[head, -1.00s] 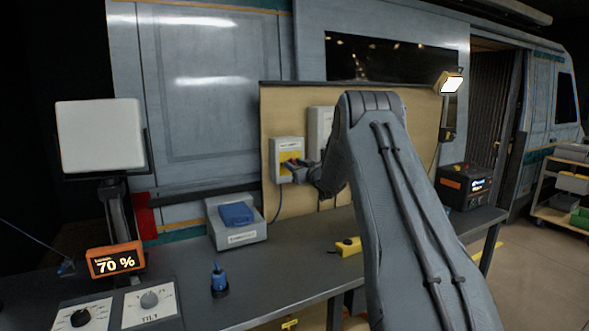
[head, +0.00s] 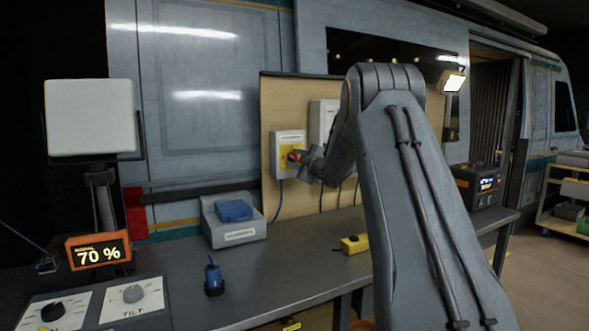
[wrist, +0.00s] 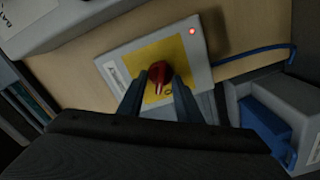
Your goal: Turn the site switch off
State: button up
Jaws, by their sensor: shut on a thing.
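The site switch is a pale grey box (head: 278,168) with a yellow plate and a red knob (head: 292,157), mounted on the tan board. In the wrist view the switch box (wrist: 112,66) has a yellow plate, a red knob (wrist: 158,74) and a lit red lamp (wrist: 192,31). My gripper (wrist: 160,88) has its two fingers on either side of the red knob and is shut on it. In the head view my gripper (head: 301,158) reaches the knob from the right. The knob's exact turn angle is hard to read.
A grey box with a blue lid (head: 236,232) stands on the bench below the switch. A second pale box (head: 322,122) is on the board, partly behind my arm.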

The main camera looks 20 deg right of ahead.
jog(key=n+b, duration=0.4)
jog(key=shift+f+b, duration=0.3)
jog(key=shift+n+b, duration=0.9)
jog(key=shift+r, duration=0.1)
jog(key=o, duration=1)
jog(key=s, duration=0.7)
jog(key=shift+s+d+b, duration=0.1)
jog(key=shift+s+b, duration=0.3)
